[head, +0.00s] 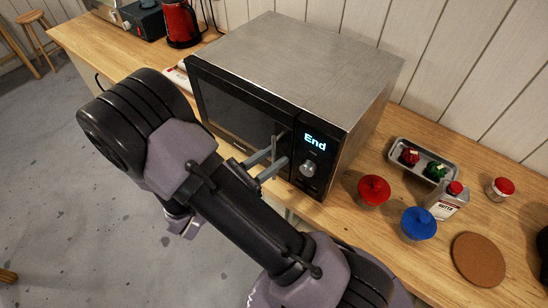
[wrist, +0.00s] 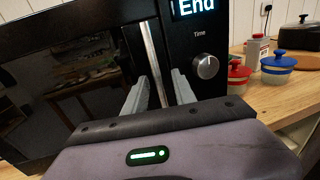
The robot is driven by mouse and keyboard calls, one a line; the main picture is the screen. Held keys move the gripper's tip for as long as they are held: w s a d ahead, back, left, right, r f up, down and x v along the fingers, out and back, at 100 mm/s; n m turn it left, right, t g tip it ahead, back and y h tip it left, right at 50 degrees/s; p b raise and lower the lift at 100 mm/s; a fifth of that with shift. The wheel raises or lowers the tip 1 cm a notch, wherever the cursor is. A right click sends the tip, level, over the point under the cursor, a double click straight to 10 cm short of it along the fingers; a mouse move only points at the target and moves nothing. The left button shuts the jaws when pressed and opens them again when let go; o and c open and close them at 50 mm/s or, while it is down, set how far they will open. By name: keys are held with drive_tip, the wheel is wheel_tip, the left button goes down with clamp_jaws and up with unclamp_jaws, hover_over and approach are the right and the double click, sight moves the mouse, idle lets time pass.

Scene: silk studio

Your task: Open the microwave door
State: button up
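The microwave (head: 312,68) stands on the wooden counter with a steel casing and a black front. Its dark-glass door (head: 232,108) looks shut; it also shows in the wrist view (wrist: 75,85). The upright metal door handle (wrist: 151,62) runs down the door's right edge, beside the control panel. My gripper (head: 272,161) is in front of the handle. In the wrist view my gripper (wrist: 160,88) has its fingers apart, one on each side of the handle. I see no finger clearly touching it. The lower handle is hidden behind my gripper.
The panel reads "End" above a round knob (head: 307,168). To the right are a red-lidded jar (head: 374,190), a blue-lidded jar (head: 418,224), a metal tray (head: 398,149), a can (head: 446,202) and a cork mat (head: 478,259). A red kettle (head: 181,24) stands at the back left. Floor in front is clear.

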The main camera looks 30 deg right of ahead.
drive_tip(key=shift+d, duration=0.35)
drive_tip(key=shift+w, duration=0.1)
clamp_jaws()
idle(1.1)
